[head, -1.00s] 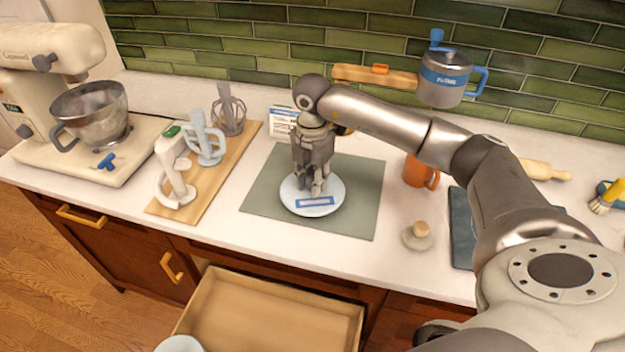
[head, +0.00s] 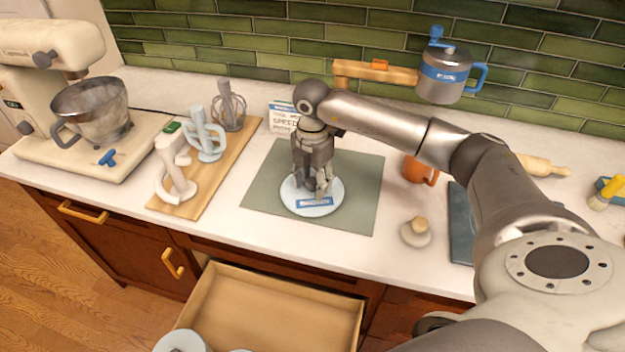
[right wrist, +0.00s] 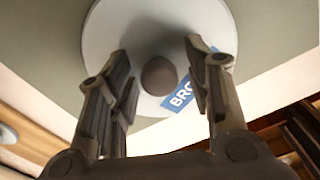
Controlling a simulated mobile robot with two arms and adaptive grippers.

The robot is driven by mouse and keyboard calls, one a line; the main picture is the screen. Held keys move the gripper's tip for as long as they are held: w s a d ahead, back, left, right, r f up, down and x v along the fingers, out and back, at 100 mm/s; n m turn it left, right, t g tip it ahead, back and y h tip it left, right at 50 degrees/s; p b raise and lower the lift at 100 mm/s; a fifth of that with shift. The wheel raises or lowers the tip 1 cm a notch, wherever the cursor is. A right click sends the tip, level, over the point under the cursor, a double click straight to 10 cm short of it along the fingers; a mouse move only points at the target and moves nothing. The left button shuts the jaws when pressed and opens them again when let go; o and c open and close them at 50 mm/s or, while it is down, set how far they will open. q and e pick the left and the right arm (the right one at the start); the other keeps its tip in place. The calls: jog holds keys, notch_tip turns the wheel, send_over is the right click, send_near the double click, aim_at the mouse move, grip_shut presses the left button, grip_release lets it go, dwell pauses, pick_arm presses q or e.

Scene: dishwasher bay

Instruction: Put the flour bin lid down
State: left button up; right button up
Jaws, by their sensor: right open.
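A pale round lid (head: 335,203) with a blue label lies flat on the grey-green mat (head: 357,212) on the counter. In the right wrist view, the lid (right wrist: 215,30) shows a dark round knob (right wrist: 159,76) at its middle and a label whose visible letters read "BRO". My right gripper (head: 314,190) points down over the lid. In the right wrist view its fingers (right wrist: 160,80) are spread, one side to each side of the knob, with gaps between. My left gripper is not in view.
An open drawer (head: 275,310) below the counter holds pale round containers (head: 180,342), partly cut off. A wooden board (head: 225,165) with mixer attachments lies left of the mat. An orange mug (head: 418,172) and a small knobbed object (head: 416,232) stand to the right.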

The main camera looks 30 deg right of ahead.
aim_at(312, 180)
jog(key=shift+r, duration=0.3)
jog(key=shift+w+r, duration=0.1)
jog(key=shift+r, duration=0.2)
notch_tip(312, 180, up, 11)
jog(key=b, duration=0.2)
jog(key=shift+b, duration=0.4)
